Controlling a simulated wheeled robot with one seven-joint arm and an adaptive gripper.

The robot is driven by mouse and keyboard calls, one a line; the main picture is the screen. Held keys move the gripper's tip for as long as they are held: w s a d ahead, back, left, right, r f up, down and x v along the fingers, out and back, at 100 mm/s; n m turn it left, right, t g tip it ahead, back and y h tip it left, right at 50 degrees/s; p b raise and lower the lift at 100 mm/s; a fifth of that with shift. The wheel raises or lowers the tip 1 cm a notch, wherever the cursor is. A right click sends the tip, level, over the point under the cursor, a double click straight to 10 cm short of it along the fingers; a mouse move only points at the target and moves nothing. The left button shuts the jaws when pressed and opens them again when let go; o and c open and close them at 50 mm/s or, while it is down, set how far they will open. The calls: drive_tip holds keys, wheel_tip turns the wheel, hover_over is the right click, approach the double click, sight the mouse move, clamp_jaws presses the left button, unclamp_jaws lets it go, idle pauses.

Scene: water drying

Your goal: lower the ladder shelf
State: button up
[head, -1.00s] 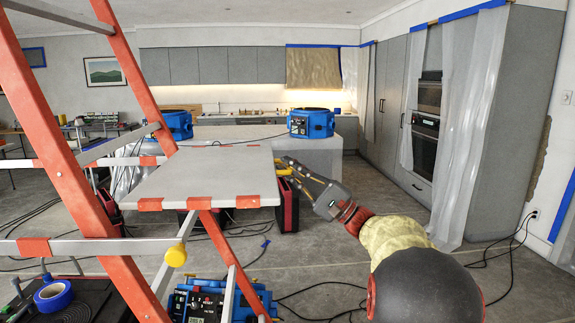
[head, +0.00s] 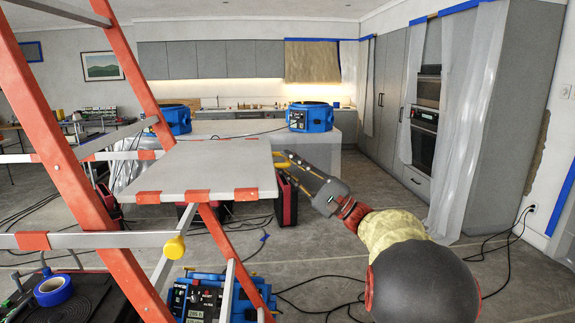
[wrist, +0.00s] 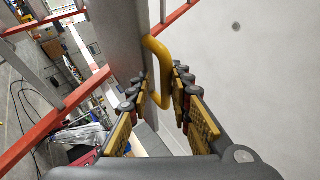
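The ladder shelf (head: 200,172) is a grey board with orange brackets along its front edge, lying about level on the orange-and-grey ladder (head: 75,170). A yellow bent handle (wrist: 153,46) is at the shelf's edge in the wrist view; part of it also shows in the head view (head: 292,160). My gripper (wrist: 160,78) is open, with its two padded fingers on either side of the handle. The handle reaches into the gap between them, and I cannot tell whether a finger touches it. In the head view my gripper (head: 287,165) is at the shelf's right edge.
A yellow knob (head: 174,247) sits on a ladder rail. Blue machines stand on the floor (head: 215,300) and on the counter (head: 310,117). A red-and-black case (head: 287,202) stands beneath my gripper. Cables cross the floor. Plastic sheeting (head: 465,120) hangs at the right.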

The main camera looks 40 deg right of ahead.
drive_tip(key=shift+d+f, duration=0.1)
drive_tip(key=v, duration=1.2)
